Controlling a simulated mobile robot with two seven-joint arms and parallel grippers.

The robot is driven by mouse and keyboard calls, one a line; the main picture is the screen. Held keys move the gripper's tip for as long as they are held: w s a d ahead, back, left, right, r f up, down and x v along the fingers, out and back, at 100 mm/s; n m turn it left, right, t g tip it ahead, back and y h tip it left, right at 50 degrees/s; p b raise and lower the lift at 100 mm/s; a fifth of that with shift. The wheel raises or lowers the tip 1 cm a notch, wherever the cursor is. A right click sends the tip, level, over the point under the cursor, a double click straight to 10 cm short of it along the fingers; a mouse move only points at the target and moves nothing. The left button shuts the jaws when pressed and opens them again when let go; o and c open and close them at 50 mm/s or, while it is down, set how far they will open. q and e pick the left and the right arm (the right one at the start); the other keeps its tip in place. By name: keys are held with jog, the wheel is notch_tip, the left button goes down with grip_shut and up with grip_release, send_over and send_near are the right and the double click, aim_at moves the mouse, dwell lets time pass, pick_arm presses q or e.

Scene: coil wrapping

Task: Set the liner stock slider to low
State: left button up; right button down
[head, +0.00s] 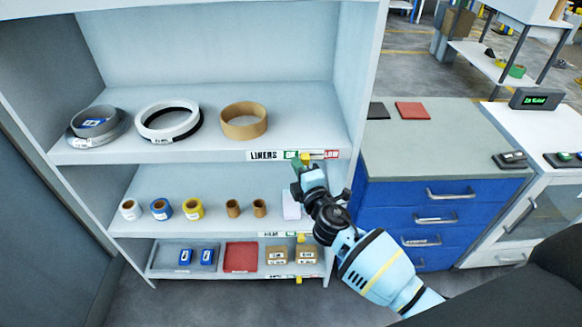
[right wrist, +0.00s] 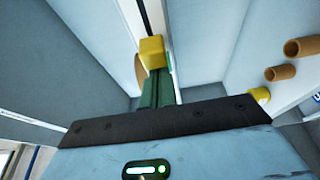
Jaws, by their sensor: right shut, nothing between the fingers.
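The liner label strip (head: 263,155) runs along the front edge of the top shelf, with a green mark (head: 291,155) and a red LOW mark (head: 332,154) at its right end. The yellow slider (head: 305,156) sits between the green and red marks. It shows as a yellow block in the right wrist view (right wrist: 152,50). My right gripper (head: 299,166) is shut and empty, its green fingertips (right wrist: 157,80) right at the slider. I cannot tell whether they touch it. My left gripper is not in view.
The top shelf holds grey, white and brown rings (head: 244,121). Lower shelves hold tape rolls (head: 161,209), brown tubes (head: 233,208) and boxes (head: 276,255), with similar yellow sliders (head: 301,237). A blue drawer cabinet (head: 385,205) stands close on the right.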

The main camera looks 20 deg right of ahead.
jog(key=shift+d, duration=0.1)
jog(key=shift+s+d, duration=0.1)
jog(key=shift+d, duration=0.05)
jog(key=d, duration=0.2)
jog(key=s+d, duration=0.1)
jog(key=d, duration=0.1)
dwell(0.4)
